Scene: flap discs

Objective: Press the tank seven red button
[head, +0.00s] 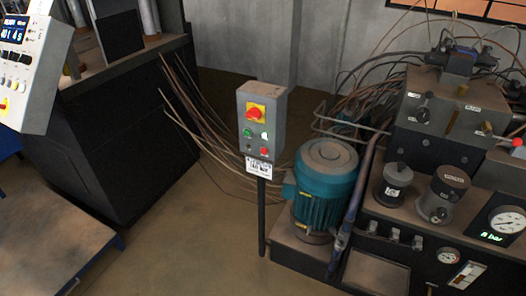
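A grey control box (262,122) stands on a thin dark post in the middle of the head view. A red mushroom button (256,111) on a yellow base is at its top. Below are a green button (247,133) and a pale lit button (265,134). A small red button (264,151) is at the lower right, beside a small dark knob (249,148). A white label (259,167) hangs under the box; its text is too small to read, so I cannot tell whether it says tank seven. Neither gripper is in view.
A teal motor (325,185) stands right of the post, beside a hydraulic unit (440,125) with hoses and gauges. A dark machine (110,135) with a tilted white panel (27,65) is at left. Loose cables run behind the post. Brown floor (190,245) is clear in front.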

